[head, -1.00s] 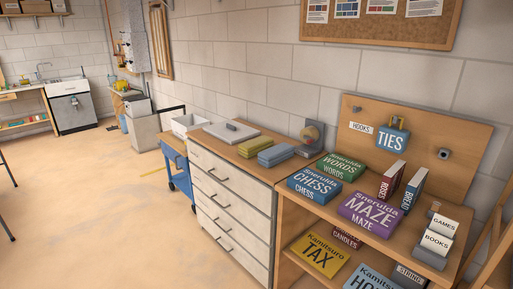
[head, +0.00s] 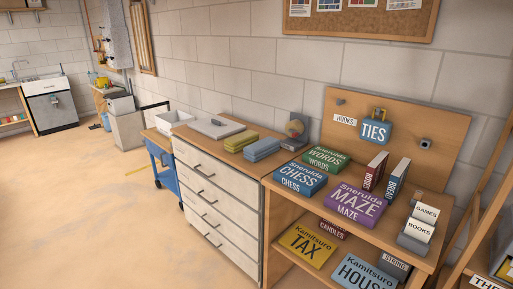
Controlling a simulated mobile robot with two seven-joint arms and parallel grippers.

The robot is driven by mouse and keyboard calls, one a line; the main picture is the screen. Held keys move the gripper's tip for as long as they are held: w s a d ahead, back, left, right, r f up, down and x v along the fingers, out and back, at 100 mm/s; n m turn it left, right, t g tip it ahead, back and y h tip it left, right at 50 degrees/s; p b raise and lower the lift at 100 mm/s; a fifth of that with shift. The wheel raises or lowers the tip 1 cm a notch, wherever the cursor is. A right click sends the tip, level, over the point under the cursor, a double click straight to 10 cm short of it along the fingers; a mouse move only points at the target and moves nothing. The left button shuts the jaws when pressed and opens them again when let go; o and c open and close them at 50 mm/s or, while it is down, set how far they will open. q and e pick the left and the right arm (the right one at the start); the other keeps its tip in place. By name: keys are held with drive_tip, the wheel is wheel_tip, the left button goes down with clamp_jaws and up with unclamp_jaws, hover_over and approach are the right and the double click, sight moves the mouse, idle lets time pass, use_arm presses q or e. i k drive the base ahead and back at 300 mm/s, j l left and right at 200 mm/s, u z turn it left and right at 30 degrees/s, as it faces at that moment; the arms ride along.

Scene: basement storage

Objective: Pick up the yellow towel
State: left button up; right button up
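The yellow towel (head: 240,141) lies folded on top of the white drawer cabinet (head: 215,205), near the middle of its wooden top. A folded blue towel (head: 262,150) lies close beside it on the right, nearer the shelf unit. Neither of my grippers shows in the head view.
A grey flat box (head: 208,128) lies left of the towels, and a grey object with a round front (head: 295,130) stands behind them. Right of the cabinet, a wooden shelf unit (head: 268,215) holds several labelled boxes. A blue cart (head: 164,172) stands at the left. The floor (head: 90,220) in front is open.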

sight(235, 143)
drive_tip(key=i+j+z, duration=0.45)
drive_tip(key=i, duration=0.5)
drive_tip(key=i+j+z, duration=0.4)
drive_tip(key=i+j, duration=0.5)
drive_tip(key=j, duration=0.1)
